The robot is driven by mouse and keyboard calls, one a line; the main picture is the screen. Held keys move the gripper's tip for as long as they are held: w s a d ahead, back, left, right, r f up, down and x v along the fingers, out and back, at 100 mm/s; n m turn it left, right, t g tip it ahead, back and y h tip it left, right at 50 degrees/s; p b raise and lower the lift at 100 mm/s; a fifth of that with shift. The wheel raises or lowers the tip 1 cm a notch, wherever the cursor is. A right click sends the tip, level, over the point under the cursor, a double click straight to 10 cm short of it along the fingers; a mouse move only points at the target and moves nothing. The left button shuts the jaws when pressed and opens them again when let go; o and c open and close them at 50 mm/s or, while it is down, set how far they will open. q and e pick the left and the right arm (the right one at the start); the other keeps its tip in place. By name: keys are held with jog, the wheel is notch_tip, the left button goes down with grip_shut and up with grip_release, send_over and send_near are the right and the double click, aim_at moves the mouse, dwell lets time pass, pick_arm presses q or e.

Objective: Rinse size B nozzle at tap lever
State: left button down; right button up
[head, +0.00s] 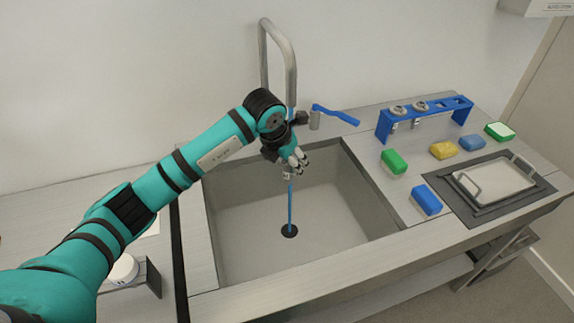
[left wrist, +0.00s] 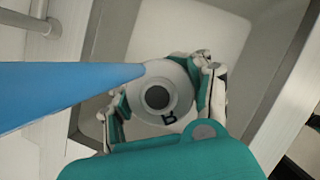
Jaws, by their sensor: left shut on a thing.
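My left gripper (head: 296,160) is over the sink (head: 245,235), below the spout of the tap (head: 290,70). It is shut on a grey round nozzle (left wrist: 178,74), seen from its wide end in the left wrist view, with a dark round opening and a partly readable letter, perhaps B. In the head view the fingers mostly hide the nozzle. The blue water stream (head: 290,208) runs down past the gripper to the drain (head: 289,231). In the left wrist view the stream (left wrist: 60,92) reaches the nozzle's rim. The blue tap lever (head: 337,114) points right.
A blue rack (head: 440,113) with nozzles stands on the right counter. Green (head: 394,162), yellow (head: 443,150) and blue (head: 427,200) blocks lie near it, beside a metal tray (head: 495,184). The sink walls surround the gripper's area; the basin is otherwise empty.

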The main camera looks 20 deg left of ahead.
pick_arm(q)
jog(key=shift+a, duration=0.15)
jog(key=shift+s+a+p, duration=0.15)
jog(key=shift+s+a, duration=0.05)
jog(key=shift+s, duration=0.45)
jog(key=shift+s+a+p, duration=0.15)
jog(key=shift+s, duration=0.5)
jog(key=shift+s+a, duration=0.2)
jog(key=shift+s, duration=0.65)
jog(key=shift+s+a, duration=0.2)
jog(key=shift+s, duration=0.7)
jog(key=shift+s+a, duration=0.2)
jog(key=shift+s, duration=0.65)
jog(key=s+a+r+p, duration=0.1)
jog(key=s+r+p, duration=0.1)
jog(key=s+r, duration=0.2)
jog(key=shift+s, duration=0.45)
jog(key=shift+a, duration=0.1)
